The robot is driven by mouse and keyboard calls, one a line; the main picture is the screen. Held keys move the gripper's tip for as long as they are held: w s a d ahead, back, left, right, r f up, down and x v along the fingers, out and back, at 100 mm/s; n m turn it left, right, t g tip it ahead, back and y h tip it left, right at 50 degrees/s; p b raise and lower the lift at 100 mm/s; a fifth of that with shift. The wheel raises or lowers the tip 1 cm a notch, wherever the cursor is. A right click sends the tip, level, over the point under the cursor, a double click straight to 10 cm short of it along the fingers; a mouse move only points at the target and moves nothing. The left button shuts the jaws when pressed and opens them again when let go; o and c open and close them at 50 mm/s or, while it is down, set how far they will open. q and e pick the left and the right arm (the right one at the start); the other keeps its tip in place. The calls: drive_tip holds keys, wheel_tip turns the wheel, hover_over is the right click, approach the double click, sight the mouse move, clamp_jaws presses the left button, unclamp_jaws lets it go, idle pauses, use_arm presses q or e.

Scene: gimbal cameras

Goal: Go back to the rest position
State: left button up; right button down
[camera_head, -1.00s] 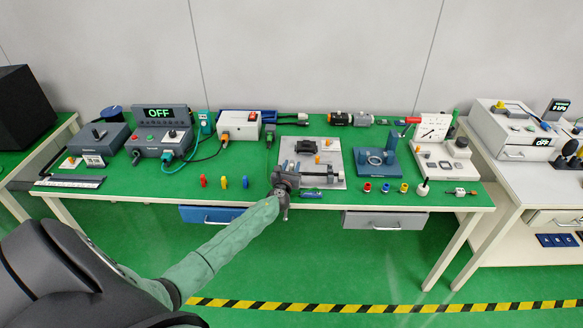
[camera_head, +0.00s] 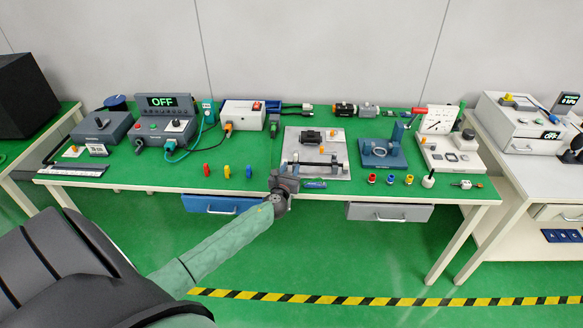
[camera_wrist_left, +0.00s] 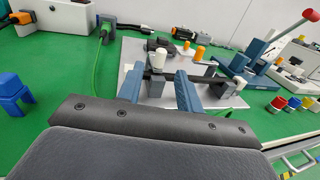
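My left arm comes in from the left in the head view. Its gripper (camera_head: 284,178) is at the front edge of the green-topped workbench (camera_head: 150,178), just in front of the left corner of a grey plate fixture (camera_head: 335,142). In the left wrist view its two blue fingers (camera_wrist_left: 160,90) stand apart with nothing held between them. Beyond them are the fixture's grey block and white-capped post (camera_wrist_left: 158,60) and a dark bar. My right gripper is in neither view.
Red, yellow and blue pegs (camera_head: 227,172) stand left of the gripper. Coloured rings (camera_head: 390,179) lie to the right, near a blue fixture (camera_head: 382,154). Drawers (camera_head: 390,212) hang under the front edge. The green floor in front is open.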

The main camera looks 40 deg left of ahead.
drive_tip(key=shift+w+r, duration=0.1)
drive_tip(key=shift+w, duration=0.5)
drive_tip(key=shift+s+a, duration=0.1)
